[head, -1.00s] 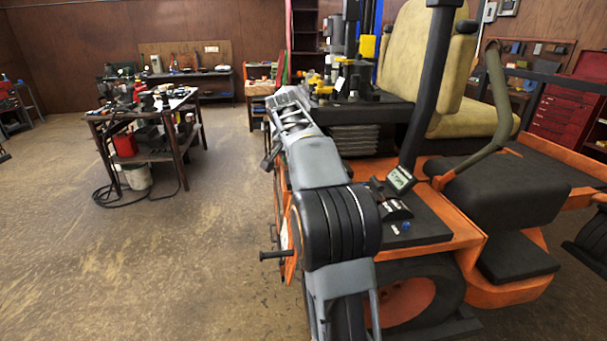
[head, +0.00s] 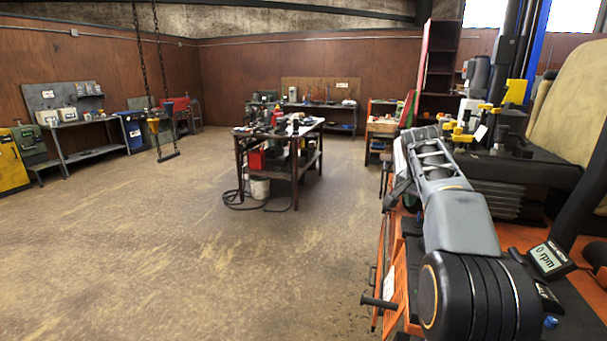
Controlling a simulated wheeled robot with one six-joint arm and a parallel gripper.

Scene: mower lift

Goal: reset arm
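My arm (head: 455,215) is at the right in the head view. Its round black joint is near the bottom edge, and its grey link runs away from me, up and slightly left. The far end lies in front of the orange mower (head: 393,285). I cannot make out gripper fingers there, nor whether they hold anything. A small display (head: 548,258) on the mower reads 0 rpm. Part of the mower is hidden behind my arm.
A dark workbench (head: 298,148) with tools stands mid-room, a white bucket (head: 260,187) and cable by it. A chain hoist (head: 158,125) hangs at left. Shelves and benches line the walls. The mower's tan seat (head: 570,105) is at right. The floor (head: 190,250) at left is open.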

